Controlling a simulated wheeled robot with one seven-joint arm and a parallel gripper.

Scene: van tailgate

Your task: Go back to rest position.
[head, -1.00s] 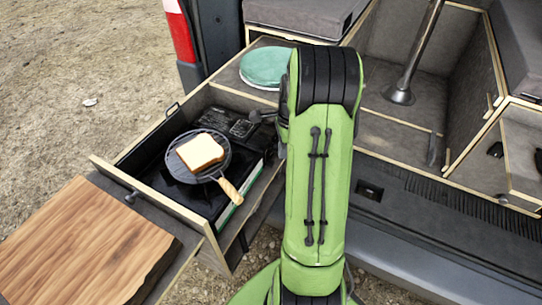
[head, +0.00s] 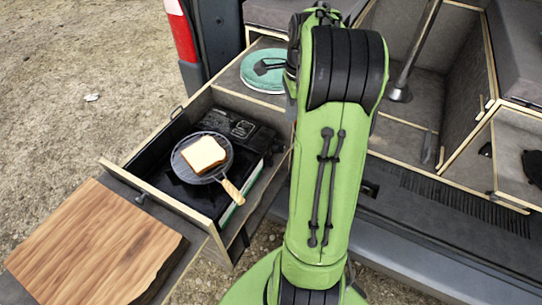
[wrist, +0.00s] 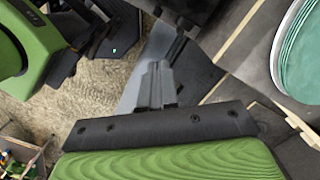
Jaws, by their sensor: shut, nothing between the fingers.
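My gripper (wrist: 175,58) shows in the wrist view with its dark fingers together and nothing between them. In the head view its dark tip (head: 268,66) shows to the left of my green arm, in front of the teal round plate. The rest of the gripper is hidden behind the arm there. A slice of bread (head: 203,154) lies in a round dark pan (head: 228,163) with a wooden handle. The pan sits on the black stove (head: 185,196) in the pulled-out drawer, apart from my gripper.
The teal plate (head: 261,84) lies on the counter beyond the drawer (head: 158,201); it also shows in the wrist view (wrist: 300,60). A wooden board (head: 95,245) is at the lower left. A metal post (head: 408,60) stands in the van right of my arm. Gravel ground is open at left.

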